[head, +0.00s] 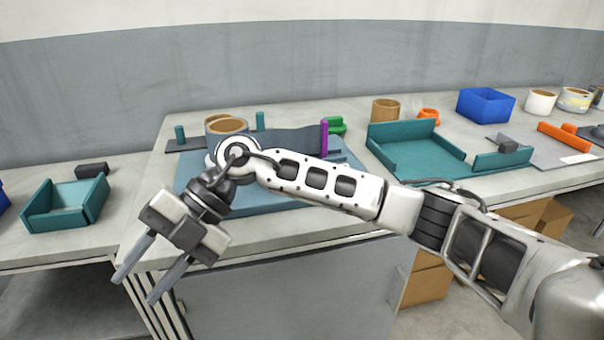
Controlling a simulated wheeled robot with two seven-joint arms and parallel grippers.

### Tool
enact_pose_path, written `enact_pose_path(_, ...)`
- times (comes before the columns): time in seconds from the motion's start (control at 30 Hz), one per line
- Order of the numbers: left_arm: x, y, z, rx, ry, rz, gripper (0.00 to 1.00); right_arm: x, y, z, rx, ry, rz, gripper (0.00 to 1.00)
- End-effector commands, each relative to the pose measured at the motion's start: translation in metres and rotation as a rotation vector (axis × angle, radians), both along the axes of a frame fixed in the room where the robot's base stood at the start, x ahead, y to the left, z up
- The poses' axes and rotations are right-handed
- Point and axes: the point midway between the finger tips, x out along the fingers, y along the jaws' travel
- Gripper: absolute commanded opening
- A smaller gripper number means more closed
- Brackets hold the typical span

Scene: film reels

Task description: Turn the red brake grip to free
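No red brake grip can be made out; my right arm crosses in front of the bench fixture and may hide it. The fixture has a blue-grey base plate (265,203), a tan ring-shaped reel (226,125), a dark film-like strip (285,140), a purple post (324,138) and a green part (336,125). My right gripper (136,287) points down and left, in front of the bench's left front corner. Its two fingers are apart with nothing between them. My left gripper is not in view.
A teal open tray (402,150) stands right of the fixture, with a blue bin (486,105) and an orange bar (566,137) beyond. A teal box (65,203) and a dark block (92,170) sit on the lower left bench. Cardboard boxes (428,285) stand below.

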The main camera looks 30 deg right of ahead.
Motion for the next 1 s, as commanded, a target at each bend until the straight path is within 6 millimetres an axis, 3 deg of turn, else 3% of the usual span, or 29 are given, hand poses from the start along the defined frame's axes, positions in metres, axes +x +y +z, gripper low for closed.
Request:
enact_pose_path(0.03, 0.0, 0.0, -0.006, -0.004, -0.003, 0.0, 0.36, 0.024, -0.031, -0.003, -0.191, -0.067, -0.03, 0.36)
enact_pose_path(0.1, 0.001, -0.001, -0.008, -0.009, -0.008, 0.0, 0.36, 0.053, -0.079, 0.002, -0.449, -0.122, -0.111, 0.36)
enact_pose_path(0.2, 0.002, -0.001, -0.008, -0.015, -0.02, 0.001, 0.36, 0.088, -0.153, 0.029, -0.769, -0.176, -0.298, 0.36)
enact_pose_path(0.3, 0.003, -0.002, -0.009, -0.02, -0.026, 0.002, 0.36, 0.105, -0.219, 0.069, -1.005, -0.199, -0.514, 0.36)
enact_pose_path(0.4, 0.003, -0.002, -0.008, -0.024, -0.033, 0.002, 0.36, 0.108, -0.266, 0.105, -1.154, -0.202, -0.696, 0.36)
enact_pose_path(0.5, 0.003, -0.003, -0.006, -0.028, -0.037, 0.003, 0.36, 0.105, -0.292, 0.129, -1.232, -0.199, -0.815, 0.36)
enact_pose_path(0.63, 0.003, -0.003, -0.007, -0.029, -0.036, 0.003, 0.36, 0.104, -0.306, 0.134, -1.267, -0.192, -0.869, 0.36)
enact_pose_path(0.77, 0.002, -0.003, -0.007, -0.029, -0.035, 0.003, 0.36, 0.107, -0.312, 0.118, -1.269, -0.189, -0.868, 0.36)
enact_pose_path(1.0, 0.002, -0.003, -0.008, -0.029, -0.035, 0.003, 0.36, 0.117, -0.328, 0.07, -1.268, -0.189, -0.864, 0.36)
